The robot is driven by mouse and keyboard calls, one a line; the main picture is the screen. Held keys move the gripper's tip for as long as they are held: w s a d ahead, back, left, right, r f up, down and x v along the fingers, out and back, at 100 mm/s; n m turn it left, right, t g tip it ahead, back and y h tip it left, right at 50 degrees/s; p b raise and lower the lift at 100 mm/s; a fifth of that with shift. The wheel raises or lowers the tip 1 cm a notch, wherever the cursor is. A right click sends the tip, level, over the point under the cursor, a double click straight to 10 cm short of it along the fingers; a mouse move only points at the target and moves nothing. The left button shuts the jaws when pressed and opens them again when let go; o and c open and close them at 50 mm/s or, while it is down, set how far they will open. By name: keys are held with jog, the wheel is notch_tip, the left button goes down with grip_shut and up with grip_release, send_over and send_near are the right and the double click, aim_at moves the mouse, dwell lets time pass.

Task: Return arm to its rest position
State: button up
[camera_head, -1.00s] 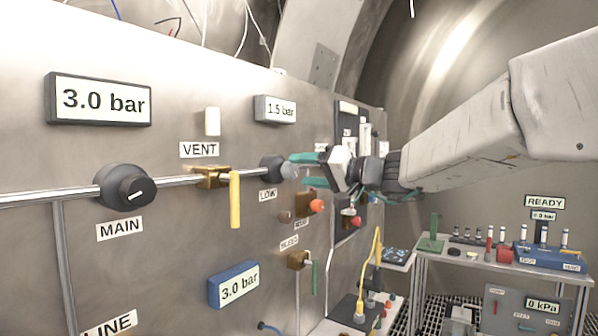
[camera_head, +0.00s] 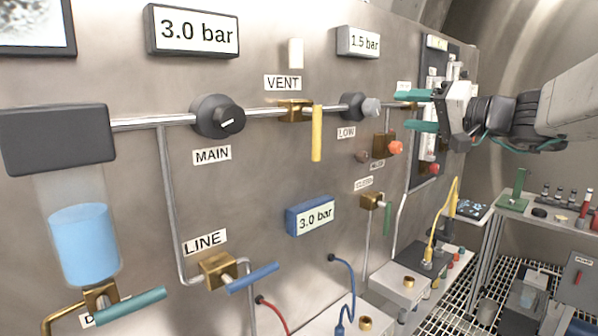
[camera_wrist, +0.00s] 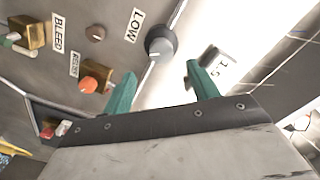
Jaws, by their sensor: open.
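My gripper (camera_head: 412,110) is in front of the steel panel at the upper right in the head view, with its teal fingers apart and nothing between them. My grey arm reaches in from the right edge. In the wrist view my gripper (camera_wrist: 163,90) shows both teal fingers spread, and the grey LOW knob (camera_wrist: 160,44) appears beyond the gap between them. The LOW knob (camera_head: 360,106) is left of the fingertips in the head view. I cannot tell the exact distance from fingers to panel.
The panel carries the MAIN knob (camera_head: 218,116), the yellow VENT handle (camera_head: 317,133), the blue LINE handle (camera_head: 253,278) and an orange knob (camera_head: 396,148). A blue-filled cylinder (camera_head: 84,244) is at left. A bench (camera_head: 540,215) stands at right. Open space lies right of the panel.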

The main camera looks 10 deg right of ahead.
jog(key=s+a+f+g+h, duration=0.1)
jog(key=s+a+f+g, duration=0.2)
jog(key=s+f+g, duration=0.35)
jog(key=s+a+f+g+h, duration=0.2)
jog(key=s+a+f+g, duration=0.1)
jog(key=s+f, duration=0.65)
jog(key=s+d+f+n+g+h, duration=0.2)
jog(key=s+d+f+g+h, duration=0.1)
jog(key=s+f+h, duration=0.4)
jog(key=s+f, duration=0.3)
jog(key=s, duration=0.4)
jog(key=shift+s+d+n, duration=0.3)
jog(key=shift+s, duration=0.05)
jog(key=shift+g, duration=0.25)
dwell(0.7)
